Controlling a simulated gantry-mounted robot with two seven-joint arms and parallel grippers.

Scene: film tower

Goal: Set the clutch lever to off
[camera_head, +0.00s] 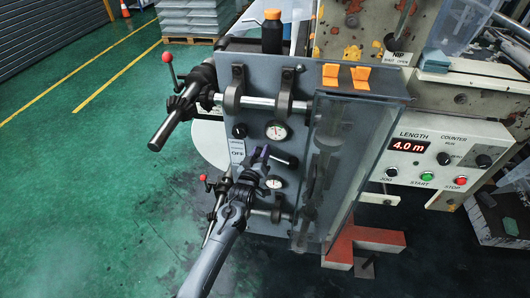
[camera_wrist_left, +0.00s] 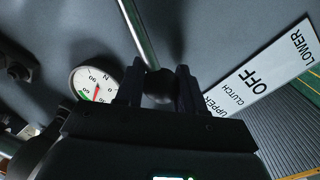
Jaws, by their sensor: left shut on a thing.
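The clutch lever shows in the left wrist view as a metal rod (camera_wrist_left: 138,32) ending in a black ball knob (camera_wrist_left: 158,88). My left gripper (camera_wrist_left: 160,88) is shut on the knob, with one finger on each side. In the head view, my left gripper (camera_head: 259,153) is at the grey machine panel, beside the clutch label plate (camera_head: 237,150); the knob is hard to make out there. The plate also shows in the left wrist view (camera_wrist_left: 262,72), with LOWER, OFF and UPPER; the rod does not lie over it. My right gripper is not in view.
Two round gauges, an upper one (camera_head: 277,131) and a lower one (camera_head: 274,183), sit close to my left gripper. A shaft (camera_head: 262,102) crosses the panel above it. A clear guard (camera_head: 340,170) stands to the right. Green floor (camera_head: 90,180) lies open at left.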

